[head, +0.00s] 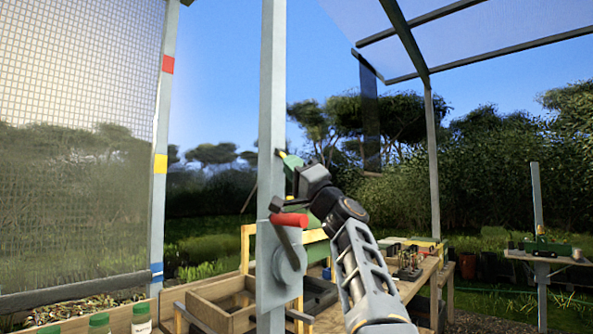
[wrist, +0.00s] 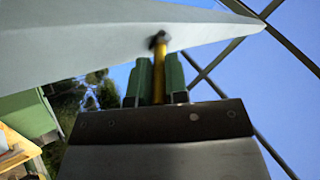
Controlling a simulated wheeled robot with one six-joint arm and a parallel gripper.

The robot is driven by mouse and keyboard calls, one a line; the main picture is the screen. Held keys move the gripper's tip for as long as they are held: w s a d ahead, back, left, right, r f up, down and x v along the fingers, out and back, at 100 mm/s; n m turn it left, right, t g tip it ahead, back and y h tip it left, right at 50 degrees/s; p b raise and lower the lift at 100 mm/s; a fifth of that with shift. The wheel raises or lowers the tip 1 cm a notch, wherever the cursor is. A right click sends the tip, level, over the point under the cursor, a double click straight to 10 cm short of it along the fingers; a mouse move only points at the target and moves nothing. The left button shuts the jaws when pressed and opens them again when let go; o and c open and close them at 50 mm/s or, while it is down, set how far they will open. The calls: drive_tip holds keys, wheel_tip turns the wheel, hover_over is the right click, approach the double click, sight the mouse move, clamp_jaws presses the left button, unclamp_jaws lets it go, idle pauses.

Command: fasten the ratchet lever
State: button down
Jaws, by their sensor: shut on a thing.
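My gripper (head: 290,161) is raised beside the upright grey post (head: 271,110) in the head view, its green fingers close to the post's right side. In the wrist view my gripper (wrist: 158,64) is shut on a yellow lever (wrist: 158,80), one green finger on each side of it. The lever's dark end (wrist: 157,41) meets the pale face of the post (wrist: 90,50). In the head view only a small yellow bit shows at the fingertips, and the lever's other end is hidden. Lower on the post is a grey winch drum (head: 289,262) with a red-handled crank (head: 289,220).
A wooden bench (head: 425,277) with small pots stands to the right, behind my arm. A wooden bin (head: 222,303) is low beside the post. A mesh screen (head: 75,150) hangs at left by a post with coloured bands. Open air surrounds my gripper on the right.

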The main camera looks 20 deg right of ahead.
drive_tip(key=c, duration=1.1)
unclamp_jaws()
